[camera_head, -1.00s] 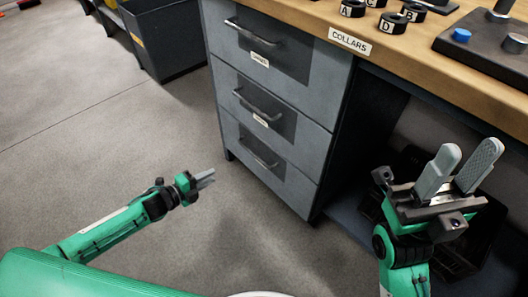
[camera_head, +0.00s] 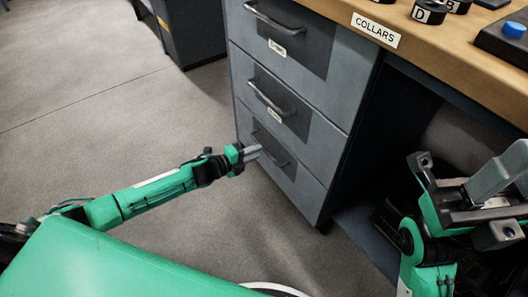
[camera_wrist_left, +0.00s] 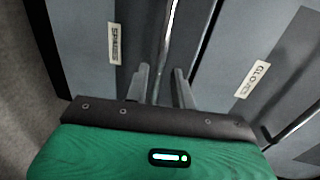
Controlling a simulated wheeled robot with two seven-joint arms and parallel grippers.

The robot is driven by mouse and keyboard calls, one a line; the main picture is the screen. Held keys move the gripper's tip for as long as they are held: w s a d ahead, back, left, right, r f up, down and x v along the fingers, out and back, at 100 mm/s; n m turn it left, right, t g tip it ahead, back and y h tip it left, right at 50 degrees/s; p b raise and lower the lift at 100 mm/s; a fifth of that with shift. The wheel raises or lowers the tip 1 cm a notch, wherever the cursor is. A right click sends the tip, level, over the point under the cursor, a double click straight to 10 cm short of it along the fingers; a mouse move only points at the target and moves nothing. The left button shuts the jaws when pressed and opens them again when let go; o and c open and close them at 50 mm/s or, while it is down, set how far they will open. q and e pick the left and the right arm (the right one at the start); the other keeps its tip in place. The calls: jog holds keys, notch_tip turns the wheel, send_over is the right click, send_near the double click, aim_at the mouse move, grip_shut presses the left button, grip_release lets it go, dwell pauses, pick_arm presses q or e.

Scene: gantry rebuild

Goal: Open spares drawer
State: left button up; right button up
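The spares drawer (camera_head: 302,187) is the bottom one of three in the grey cabinet, and it looks shut. Its "SPARES" label (camera_wrist_left: 114,44) reads clearly in the left wrist view. My left gripper (camera_head: 254,151) is at the front of this drawer, by its bar handle (camera_head: 272,150). In the left wrist view my left gripper (camera_wrist_left: 162,80) has its fingers apart, with the bar handle (camera_wrist_left: 168,35) showing between them. I cannot tell whether they touch it. My right gripper (camera_head: 510,175) is at the right edge, fingers apart and partly cut off, away from the drawers.
The middle drawer (camera_head: 290,105) bears a "GLOVES" label (camera_wrist_left: 252,79). The wooden benchtop (camera_head: 450,60) with a "COLLARS" label (camera_head: 376,29) and black collars is above. A dark bin (camera_head: 200,30) stands at the back left. The floor (camera_head: 120,120) left of the cabinet is clear.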

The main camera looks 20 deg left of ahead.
aim_at(264, 148)
pick_arm(q)
jog(key=shift+b+x, duration=0.6)
jog(key=shift+x, duration=1.65)
grip_shut()
